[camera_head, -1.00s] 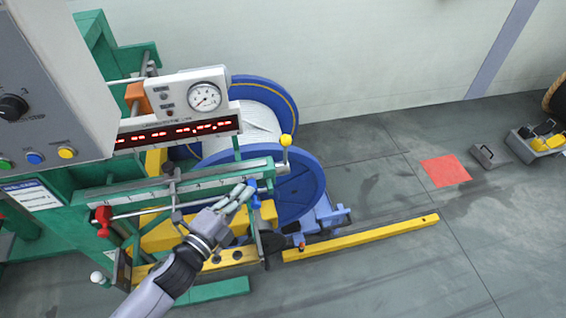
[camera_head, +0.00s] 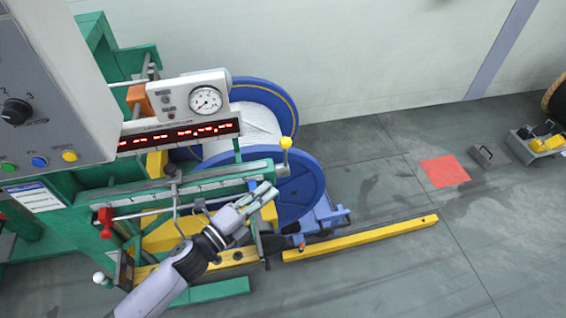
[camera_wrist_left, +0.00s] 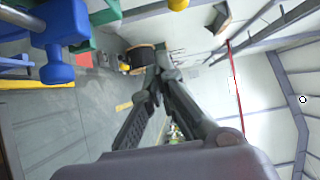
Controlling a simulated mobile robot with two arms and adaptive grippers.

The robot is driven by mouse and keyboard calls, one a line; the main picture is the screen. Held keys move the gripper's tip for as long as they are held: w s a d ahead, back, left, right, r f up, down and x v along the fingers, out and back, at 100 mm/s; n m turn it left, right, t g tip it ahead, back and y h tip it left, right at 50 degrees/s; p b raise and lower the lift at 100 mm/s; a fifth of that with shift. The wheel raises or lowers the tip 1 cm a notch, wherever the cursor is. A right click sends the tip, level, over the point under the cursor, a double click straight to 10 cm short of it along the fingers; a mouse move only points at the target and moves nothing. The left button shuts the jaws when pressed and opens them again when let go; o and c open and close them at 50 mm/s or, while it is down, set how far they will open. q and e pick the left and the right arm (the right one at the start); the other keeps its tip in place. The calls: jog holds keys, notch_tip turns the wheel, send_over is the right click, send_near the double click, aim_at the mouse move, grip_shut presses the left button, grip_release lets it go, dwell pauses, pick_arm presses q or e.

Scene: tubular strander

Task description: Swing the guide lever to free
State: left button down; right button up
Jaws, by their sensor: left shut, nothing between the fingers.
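A small blue handle (camera_head: 252,185) sits at the right end of the green graduated rail (camera_head: 215,182) in the head view. A blue T-shaped handle (camera_wrist_left: 58,58) shows large at the left of the left wrist view. I cannot tell for sure that it is the guide lever. My left gripper (camera_head: 270,191) is shut and empty, just right of the small blue handle and in front of the blue spool. Its fingers (camera_wrist_left: 158,65) come together in the left wrist view, apart from the T-shaped handle. My right gripper is out of view.
A lever with a yellow ball (camera_head: 285,142) stands above the rail's end. A red knob (camera_head: 104,215) is at the left. The blue spool (camera_head: 300,185) is behind my gripper.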

pick_arm(q)
jog(key=w+d+p, duration=0.2)
jog(key=w+d, duration=0.2)
jog(key=w, duration=0.5)
